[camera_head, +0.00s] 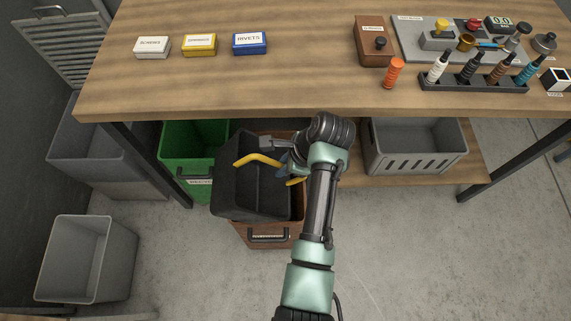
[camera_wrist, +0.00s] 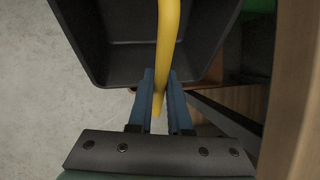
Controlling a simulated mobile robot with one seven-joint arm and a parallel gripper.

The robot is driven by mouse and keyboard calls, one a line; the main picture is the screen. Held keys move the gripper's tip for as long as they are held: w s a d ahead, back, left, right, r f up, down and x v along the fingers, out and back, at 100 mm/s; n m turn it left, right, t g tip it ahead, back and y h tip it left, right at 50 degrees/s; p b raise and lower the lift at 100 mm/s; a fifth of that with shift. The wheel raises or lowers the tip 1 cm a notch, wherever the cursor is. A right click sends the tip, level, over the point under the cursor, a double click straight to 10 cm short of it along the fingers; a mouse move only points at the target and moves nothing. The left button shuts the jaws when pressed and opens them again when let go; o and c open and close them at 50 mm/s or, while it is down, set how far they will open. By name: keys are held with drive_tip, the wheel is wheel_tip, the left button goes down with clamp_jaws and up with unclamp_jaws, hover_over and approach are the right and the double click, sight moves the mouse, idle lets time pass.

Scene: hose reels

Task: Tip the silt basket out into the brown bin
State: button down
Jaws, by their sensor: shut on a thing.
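The silt basket (camera_head: 252,190) is a black open box with a yellow handle (camera_head: 258,160). In the head view it hangs tilted over the brown bin (camera_head: 268,235), which stands on the floor under the table edge. My gripper (camera_head: 285,160) is shut on the yellow handle, partly hidden by the wrist. In the wrist view the blue fingers (camera_wrist: 160,95) close around the yellow bar (camera_wrist: 168,40), with the dark basket interior (camera_wrist: 135,55) beyond. The part of the basket's inside that shows looks empty. Most of the bin's opening is hidden by the basket.
A green bin (camera_head: 190,145) stands just left of the basket, and a grey bin (camera_head: 100,160) further left. A lighter grey bin (camera_head: 88,258) stands at front left. The wooden table (camera_head: 300,90) overhangs behind. A grey crate (camera_head: 415,165) sits on the lower shelf. Floor at right is clear.

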sight(264, 158)
drive_tip(key=shift+a+r+h+p, duration=0.45)
drive_tip(key=shift+r+h+p, duration=0.3)
drive_tip(key=shift+p, duration=0.5)
drive_tip(key=shift+a+r+h+p, duration=0.4)
drive_tip(key=shift+r+h+p, duration=0.35)
drive_tip(key=shift+p, duration=0.5)
drive_tip(key=a+r+h+p, duration=0.2)
drive_tip(key=r+h+p, duration=0.1)
drive_tip(key=shift+n, duration=0.3)
drive_tip(key=shift+a+r+h+p, duration=0.15)
drive_tip(key=shift+a+r+h, duration=0.15)
drive_tip(key=shift+r+h, duration=0.35)
drive_tip(key=shift+a+r+h+p, duration=0.15)
drive_tip(key=shift+a+r+h, duration=0.25)
drive_tip(key=shift+h, duration=0.45)
drive_tip(key=shift+d, duration=0.1)
